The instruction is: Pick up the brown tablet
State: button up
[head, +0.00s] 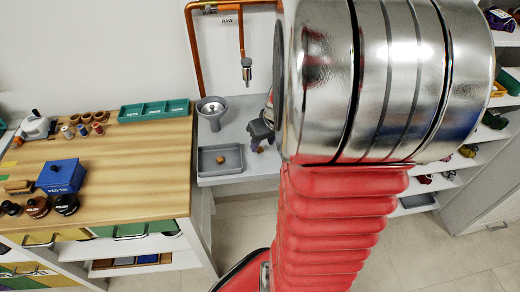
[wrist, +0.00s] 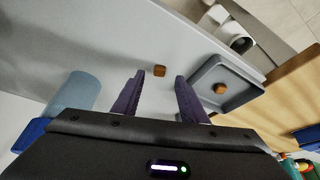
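In the wrist view, a small brown tablet (wrist: 159,71) lies on the grey counter, just beyond the gap between my fingertips. A second brown tablet (wrist: 220,88) lies in a grey tray to the right. My gripper (wrist: 160,79) is open, with its two dark purple fingers apart and nothing between them. In the head view, my gripper (head: 262,133) is low over the counter, right of the tray, partly hidden by my arm. A brown tablet (head: 260,149) shows just below it, and the other tablet (head: 222,159) shows in the tray.
The grey tray (head: 203,169) and a grey funnel-topped vessel (head: 212,105) stand left of my gripper. A tap (head: 247,72) on a copper pipe hangs behind. A wooden bench (head: 130,170) stands at the left. In the wrist view, a blue-grey cylinder (wrist: 75,95) stands left of my fingers.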

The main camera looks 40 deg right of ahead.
aim_at(260, 149)
jog(key=shift+x, duration=1.75)
jog(key=shift+d, duration=0.1)
jog(key=shift+c, duration=0.5)
grip_shut()
